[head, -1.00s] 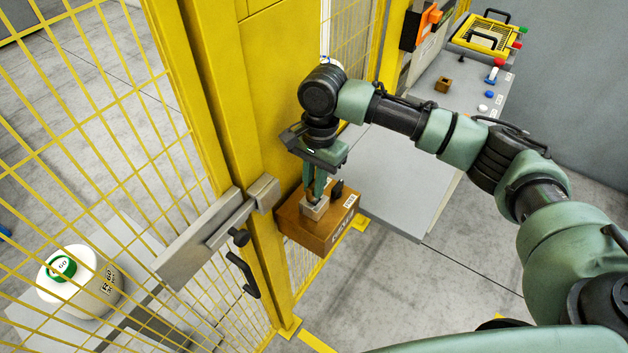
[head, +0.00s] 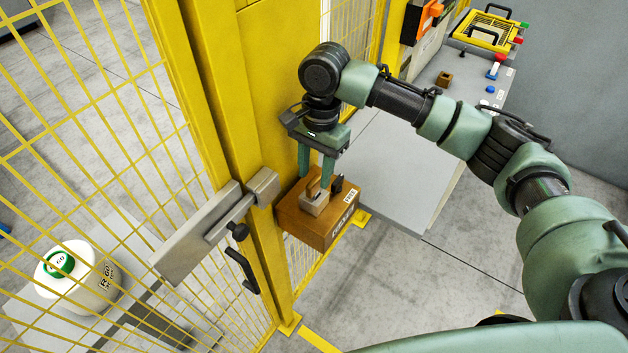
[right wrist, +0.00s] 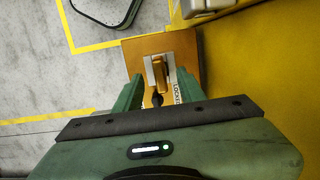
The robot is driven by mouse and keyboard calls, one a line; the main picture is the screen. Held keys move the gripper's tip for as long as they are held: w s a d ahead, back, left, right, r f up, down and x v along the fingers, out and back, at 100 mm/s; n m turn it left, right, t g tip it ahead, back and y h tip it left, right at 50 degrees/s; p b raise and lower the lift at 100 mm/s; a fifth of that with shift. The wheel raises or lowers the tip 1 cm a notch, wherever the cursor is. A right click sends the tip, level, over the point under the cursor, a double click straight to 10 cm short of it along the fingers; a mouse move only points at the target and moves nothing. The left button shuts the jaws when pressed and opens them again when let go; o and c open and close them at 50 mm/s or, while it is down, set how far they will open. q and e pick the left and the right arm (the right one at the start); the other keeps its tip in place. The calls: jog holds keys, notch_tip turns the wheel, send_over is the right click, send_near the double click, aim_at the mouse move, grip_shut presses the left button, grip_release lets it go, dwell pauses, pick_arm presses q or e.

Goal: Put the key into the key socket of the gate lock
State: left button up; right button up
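The gate lock is a brown box (head: 292,219) on the yellow post, with a label on its front. A light grey socket block (head: 314,207) sits on its top. The key, a small brown upright piece (head: 313,188), stands in this block; how deep it sits I cannot tell. The key (right wrist: 161,74) and grey block (right wrist: 149,72) also show in the right wrist view. My right gripper (head: 316,181) is open, its two green fingers apart on either side of the key. It also shows in the right wrist view (right wrist: 159,82). My left gripper is out of view.
A dark knob (head: 338,184) stands beside the socket block. A grey latch bar (head: 205,235) and black handle (head: 242,270) are on the mesh gate to the left. A grey table (head: 400,185) lies behind, with a small brown block (head: 445,79) and a yellow tray (head: 487,33).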

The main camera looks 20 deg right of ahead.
jog(key=r, duration=0.2)
jog(key=r+b, duration=0.1)
jog(key=r, duration=0.2)
jog(key=shift+w+d, duration=0.2)
jog(key=shift+f, duration=0.1)
